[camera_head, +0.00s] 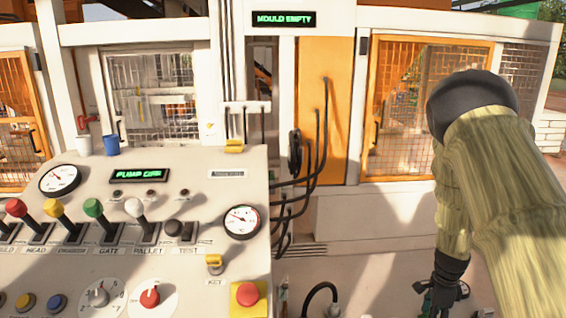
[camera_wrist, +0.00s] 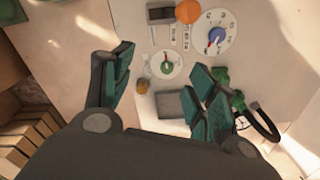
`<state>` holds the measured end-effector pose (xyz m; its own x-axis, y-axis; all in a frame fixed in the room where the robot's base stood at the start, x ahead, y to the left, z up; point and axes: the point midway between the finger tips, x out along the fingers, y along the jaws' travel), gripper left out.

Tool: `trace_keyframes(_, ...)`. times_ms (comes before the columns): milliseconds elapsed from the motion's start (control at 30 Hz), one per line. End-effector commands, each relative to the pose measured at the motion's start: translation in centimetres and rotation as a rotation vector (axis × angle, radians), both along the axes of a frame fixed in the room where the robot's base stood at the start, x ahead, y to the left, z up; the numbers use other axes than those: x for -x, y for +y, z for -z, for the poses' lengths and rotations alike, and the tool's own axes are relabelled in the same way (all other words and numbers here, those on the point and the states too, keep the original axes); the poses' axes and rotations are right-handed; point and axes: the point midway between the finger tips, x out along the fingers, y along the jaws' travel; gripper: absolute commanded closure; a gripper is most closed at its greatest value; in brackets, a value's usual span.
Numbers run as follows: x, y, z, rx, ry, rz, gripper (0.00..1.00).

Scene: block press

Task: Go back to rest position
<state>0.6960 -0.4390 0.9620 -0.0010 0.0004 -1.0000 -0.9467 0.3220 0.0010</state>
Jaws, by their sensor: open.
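My gripper (camera_head: 440,292) hangs low at the right in the head view, to the right of the control console (camera_head: 200,262) and apart from it. Its dark fingers are partly cut off by the bottom edge. In the wrist view my gripper (camera_wrist: 163,80) has its two green-padded fingers spread wide, with nothing held between them. A pale panel surface lies beyond the fingers.
The console carries several coloured levers, gauges and a red button (camera_head: 247,294). Blue (camera_head: 111,145) and white (camera_head: 82,145) cups stand on its top. Black cables (camera_head: 310,165) hang behind. In the wrist view, a dial (camera_wrist: 217,33) and black cable (camera_wrist: 262,122) show beyond the right finger.

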Motion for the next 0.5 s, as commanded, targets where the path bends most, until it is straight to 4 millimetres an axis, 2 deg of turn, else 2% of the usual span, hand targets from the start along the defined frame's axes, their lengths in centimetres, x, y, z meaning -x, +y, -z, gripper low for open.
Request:
trace_keyframes(267,2.2,1.7,4.2,0.039,0.033,-0.132,0.42)
trace_keyframes(500,5.9,2.7,9.1,0.080,0.075,-0.295,0.42)
